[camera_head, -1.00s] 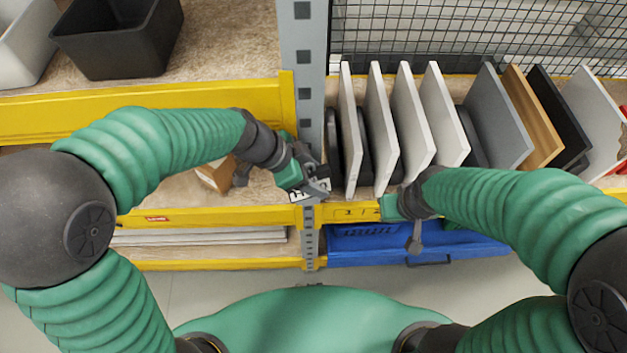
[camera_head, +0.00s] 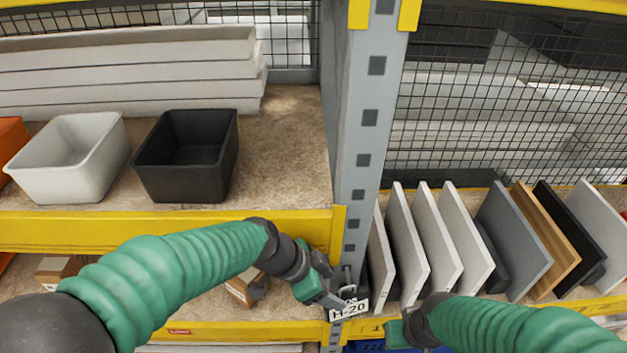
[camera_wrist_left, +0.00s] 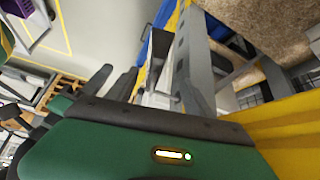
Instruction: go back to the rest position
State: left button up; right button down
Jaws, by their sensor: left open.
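My left gripper (camera_head: 335,294) is at the end of the green-sleeved left arm, in front of the grey rack post beside a white label (camera_head: 349,311). It is open, and I see nothing in it. The dark fingers also show spread apart in the left wrist view (camera_wrist_left: 150,92), with the post beyond them. My right gripper (camera_head: 396,334) is low in the head view, in front of the yellow shelf edge below the upright panels. Its fingers are mostly hidden, so I cannot tell its opening.
The grey post (camera_head: 362,140) stands between two shelf bays. Upright panels, white (camera_head: 407,245), grey (camera_head: 515,240), wood (camera_head: 548,238) and black (camera_head: 572,240), fill the right bay. A white bin (camera_head: 70,160) and a black bin (camera_head: 186,165) stand on the upper left shelf (camera_head: 285,170).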

pick_arm(q)
jog(key=s+a+f+n+y, duration=0.3)
jog(key=a+n, duration=0.4)
jog(key=a, duration=0.4)
jog(key=s+a+f+n+t+y, duration=0.1)
jog(key=s+a+f+n+y, duration=0.2)
jog(key=s+a+f+n, duration=0.2)
jog(key=shift+s+a+f+n+b, duration=0.15)
jog(key=shift+s+a+n+b, duration=0.4)
jog(key=shift+a+n, duration=1.85)
pick_arm(e)
jog(key=shift+d+f, duration=0.3)
jog(key=shift+d, duration=0.25)
jog(key=shift+d+f, duration=0.3)
jog(key=shift+d, duration=0.2)
